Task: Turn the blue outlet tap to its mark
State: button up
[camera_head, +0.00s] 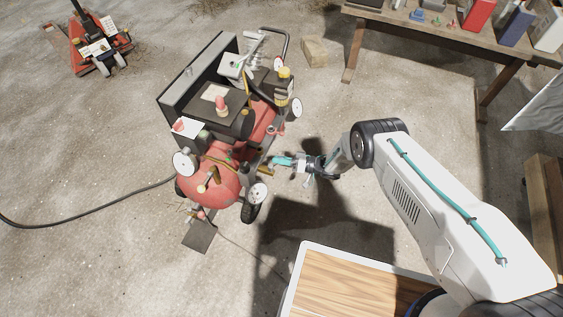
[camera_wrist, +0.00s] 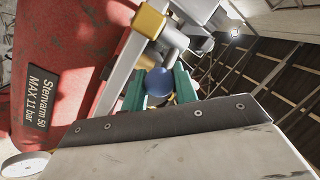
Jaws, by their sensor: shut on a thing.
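The blue outlet tap (camera_wrist: 159,82) shows as a round blue knob in the wrist view, between the two green fingers of my gripper (camera_wrist: 160,90). The fingers are shut on it. A brass fitting (camera_wrist: 148,21) and a grey metal pipe stand just beyond the tap. In the head view my gripper (camera_head: 276,161) reaches the right side of the red compressor (camera_head: 211,181); the tap itself is too small or hidden there to make out. The mark for the tap cannot be made out in either view.
The compressor's red tank (camera_wrist: 62,75) fills the left of the wrist view. A workbench (camera_head: 455,32) with boxes stands at the top right, and a red pallet truck (camera_head: 97,45) at the top left. A dark hose (camera_head: 95,213) lies on the floor. Open concrete lies around the compressor.

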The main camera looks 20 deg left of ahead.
jog(key=shift+a+f+n+g+h, duration=0.15)
jog(key=shift+a+n+g+h, duration=0.1)
jog(key=shift+n+g, duration=0.6)
jog(key=shift+a+f+n+g+h, duration=0.15)
jog(key=shift+n+g, duration=0.3)
jog(key=shift+g, duration=0.7)
jog(key=shift+a+g, duration=0.1)
jog(key=shift+g, duration=0.2)
jog(key=o, duration=0.9)
jog(key=shift+o, duration=0.2)
jog(key=shift+w+r, duration=0.1)
jog(key=shift+a, duration=0.1)
jog(key=shift+r, duration=0.1)
jog(key=v, duration=0.8)
